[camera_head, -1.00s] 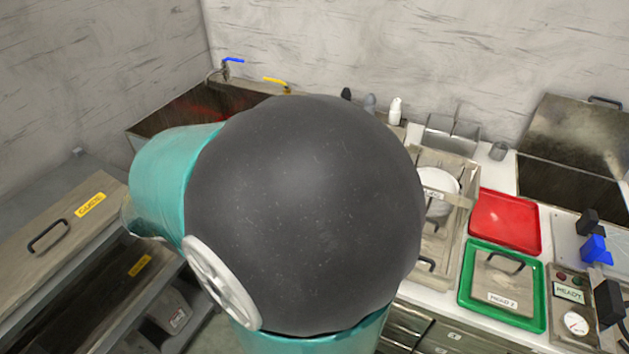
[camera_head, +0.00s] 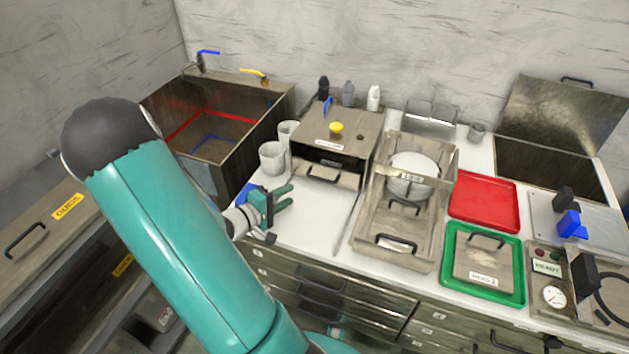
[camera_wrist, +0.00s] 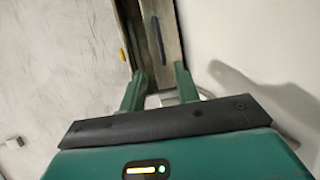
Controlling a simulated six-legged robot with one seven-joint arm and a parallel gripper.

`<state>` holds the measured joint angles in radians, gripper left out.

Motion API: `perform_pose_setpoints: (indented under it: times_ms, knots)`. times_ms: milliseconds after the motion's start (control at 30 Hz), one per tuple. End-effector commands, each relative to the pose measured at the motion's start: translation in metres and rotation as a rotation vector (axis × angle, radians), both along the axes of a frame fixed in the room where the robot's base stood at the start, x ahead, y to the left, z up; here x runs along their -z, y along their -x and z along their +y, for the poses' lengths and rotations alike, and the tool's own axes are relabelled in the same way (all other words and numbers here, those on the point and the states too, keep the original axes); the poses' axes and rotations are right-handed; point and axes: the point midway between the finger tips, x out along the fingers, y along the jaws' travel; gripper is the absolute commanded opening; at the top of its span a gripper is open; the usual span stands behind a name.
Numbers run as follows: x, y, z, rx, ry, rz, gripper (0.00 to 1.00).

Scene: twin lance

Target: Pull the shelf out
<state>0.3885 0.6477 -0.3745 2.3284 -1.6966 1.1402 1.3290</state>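A metal box (camera_head: 345,125) with a yellow knob on top stands on the white counter. A dark slot runs along its front, with a pale shelf front (camera_head: 325,178) bearing a dark handle below it. My gripper (camera_head: 290,197) is left of and in front of the box, its two green fingers spread with nothing between them. It appears apart from the handle. In the wrist view my gripper (camera_wrist: 160,82) is open, with a narrow metal body and a dark handle (camera_wrist: 157,40) beyond the fingertips. How far the shelf sticks out is hard to tell.
White cups (camera_head: 272,158) stand left of the box, near the sink (camera_head: 215,150). A metal tray frame (camera_head: 405,250) with plates is to the right, then a red tray (camera_head: 485,202) and a green tray (camera_head: 478,292). The counter in front of the box is mostly clear.

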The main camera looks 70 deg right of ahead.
Motion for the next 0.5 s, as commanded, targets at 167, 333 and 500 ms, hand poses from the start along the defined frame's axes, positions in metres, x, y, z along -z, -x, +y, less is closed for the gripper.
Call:
perform_pose_setpoints:
  times_ms: [167,333,500]
  knots:
    - [0.006,0.017,-0.029,0.004,-0.001,0.002,0.32]
    - [0.013,0.033,-0.058,0.004,-0.002,0.002,0.32]
    - [0.018,0.047,-0.084,0.004,-0.002,0.002,0.32]
